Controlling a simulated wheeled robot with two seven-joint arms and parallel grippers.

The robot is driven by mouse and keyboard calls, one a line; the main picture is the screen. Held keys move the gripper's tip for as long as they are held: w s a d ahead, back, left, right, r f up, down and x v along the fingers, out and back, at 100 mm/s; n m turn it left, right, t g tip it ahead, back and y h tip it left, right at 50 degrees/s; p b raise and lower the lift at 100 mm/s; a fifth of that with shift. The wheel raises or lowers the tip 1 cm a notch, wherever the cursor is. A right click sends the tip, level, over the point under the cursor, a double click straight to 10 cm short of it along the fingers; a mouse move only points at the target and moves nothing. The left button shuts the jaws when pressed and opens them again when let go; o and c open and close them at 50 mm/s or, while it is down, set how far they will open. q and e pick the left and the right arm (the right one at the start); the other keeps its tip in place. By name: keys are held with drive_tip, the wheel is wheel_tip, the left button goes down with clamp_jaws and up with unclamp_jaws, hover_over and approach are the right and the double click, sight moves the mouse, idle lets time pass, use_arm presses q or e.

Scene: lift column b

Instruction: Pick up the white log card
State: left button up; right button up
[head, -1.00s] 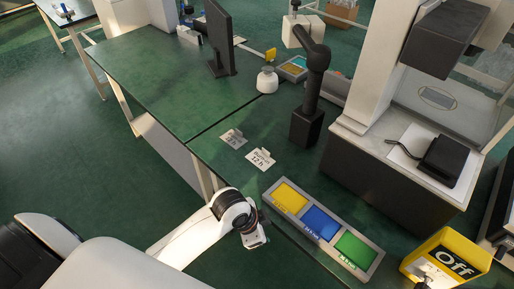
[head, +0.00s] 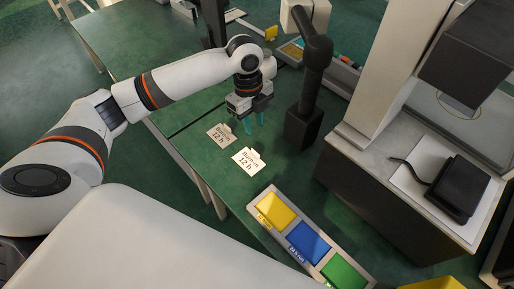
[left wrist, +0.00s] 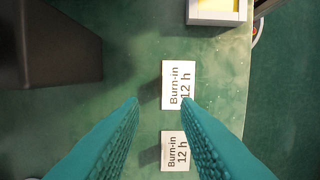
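Two small cards reading "Burn-in 12 h" stand on the green table. The nearer one (head: 248,161) looks white in the head view. The farther one (head: 219,135) looks slightly duller. In the left wrist view both look white: one in the middle (left wrist: 178,84), one below it (left wrist: 174,151). My left gripper (head: 254,122) is open and empty, above the table just beyond the cards. Its teal fingers (left wrist: 161,101) are apart in the left wrist view, and the right-hand finger partly overlaps the cards. My right gripper is not in view.
A tray with yellow, blue and green sections (head: 288,222) lies along the table's near edge. A black post (head: 304,128) stands close to the right of my left gripper. A machine with a black device (head: 452,188) is at the right.

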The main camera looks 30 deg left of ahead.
use_arm(q)
hover_over(255, 152)
drive_tip(key=f, duration=0.3)
drive_tip(key=w+a+f, duration=0.1)
drive_tip(key=f, duration=0.1)
drive_tip(key=shift+f, duration=0.15)
drive_tip(key=shift+s+d+f+p, duration=0.15)
drive_tip(key=shift+f+p, duration=0.2)
drive_tip(key=shift+f, duration=0.2)
drive_tip(key=f, duration=0.3)
drive_tip(key=shift+s+d+f, duration=0.2)
drive_tip(key=shift+s+f, duration=0.05)
drive_tip(key=shift+f+p, duration=0.3)
drive_tip(key=shift+f, duration=0.25)
clamp_jaws()
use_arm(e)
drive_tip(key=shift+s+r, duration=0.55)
